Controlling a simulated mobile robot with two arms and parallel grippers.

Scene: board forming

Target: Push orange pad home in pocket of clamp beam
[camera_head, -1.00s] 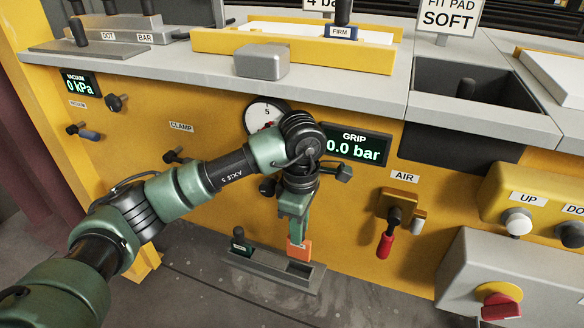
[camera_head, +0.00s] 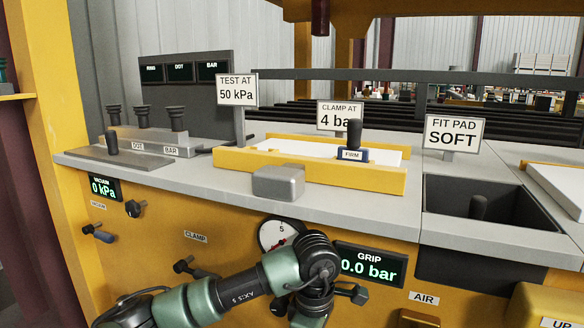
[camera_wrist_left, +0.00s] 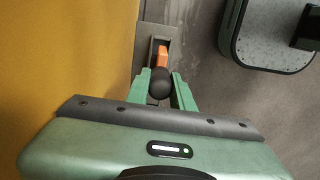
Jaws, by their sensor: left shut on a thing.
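The orange pad (camera_wrist_left: 162,55) shows in the left wrist view at the tips of my left gripper (camera_wrist_left: 161,75), which is shut on it. The pad is over the grey clamp beam (camera_wrist_left: 143,50), which stands beside the yellow panel. A black rounded thing (camera_wrist_left: 160,84) between the green fingers hides the pad's near part. I cannot tell how deep the pad sits in the pocket. In the head view my left arm comes in at the bottom, but its fingers, the pad and the beam are out of frame. My right gripper is not in view.
The yellow panel (camera_head: 150,240) has a dial gauge (camera_head: 275,235), a GRIP display (camera_head: 370,264) reading 0.0 bar and several knobs near my arm. Above it, the grey bench carries a FIRM block (camera_head: 352,155) and a FIT PAD SOFT sign (camera_head: 453,134). A dark bin (camera_head: 485,205) is at right.

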